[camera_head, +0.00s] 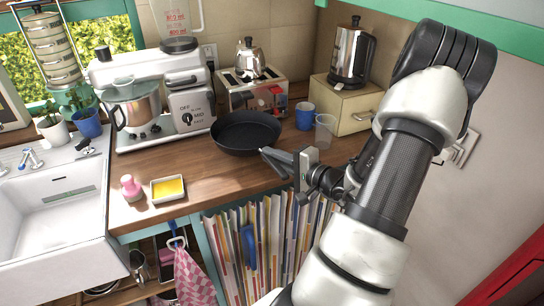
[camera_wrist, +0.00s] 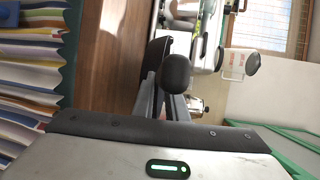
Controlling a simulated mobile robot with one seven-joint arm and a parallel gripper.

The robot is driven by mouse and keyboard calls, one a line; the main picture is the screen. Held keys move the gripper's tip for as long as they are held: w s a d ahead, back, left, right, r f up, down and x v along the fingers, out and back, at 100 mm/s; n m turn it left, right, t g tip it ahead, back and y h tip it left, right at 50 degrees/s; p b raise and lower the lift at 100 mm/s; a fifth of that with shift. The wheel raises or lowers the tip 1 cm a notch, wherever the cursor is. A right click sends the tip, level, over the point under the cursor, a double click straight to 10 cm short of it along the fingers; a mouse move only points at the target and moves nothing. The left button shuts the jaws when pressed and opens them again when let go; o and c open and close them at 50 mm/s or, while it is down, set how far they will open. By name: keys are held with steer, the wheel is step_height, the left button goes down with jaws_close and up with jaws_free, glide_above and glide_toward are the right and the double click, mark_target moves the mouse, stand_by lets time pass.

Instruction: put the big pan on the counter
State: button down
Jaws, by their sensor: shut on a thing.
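The big pan (camera_head: 246,131) is a wide black frying pan at the middle of the wooden counter (camera_head: 215,183) in the head view. It looks level, with its handle pointing toward my arm; I cannot tell whether its base touches the wood. My gripper (camera_head: 283,160) is shut on the handle at the counter's front right. In the wrist view the rounded black handle end (camera_wrist: 176,74) stands between the fingers of my gripper (camera_wrist: 171,102). Part of the pan's dark side (camera_wrist: 154,54) shows behind it.
A mixer (camera_head: 190,103) stands left of the pan, a toaster (camera_head: 247,92) behind it. A blue cup (camera_head: 305,116), a clear glass (camera_head: 325,131) and a cream box (camera_head: 343,103) with a kettle (camera_head: 352,55) are at right. A butter dish (camera_head: 168,189) and pink shaker (camera_head: 131,187) are front left.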

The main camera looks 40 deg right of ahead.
steer(key=shift+b, duration=0.45)
step_height(320, 180, down, 5)
steer(key=b, duration=0.5)
steer(key=shift+r, duration=0.1)
steer(key=shift+f+b, duration=0.75)
steer(key=shift+b, duration=0.3)
steer(key=shift+f+b, duration=0.25)
steer(key=shift+b, duration=0.1)
steer(key=c, duration=1.7)
jaws_free()
steer(key=shift+f, duration=0.2)
steer(key=shift+r, duration=0.1)
steer(key=c, duration=0.4)
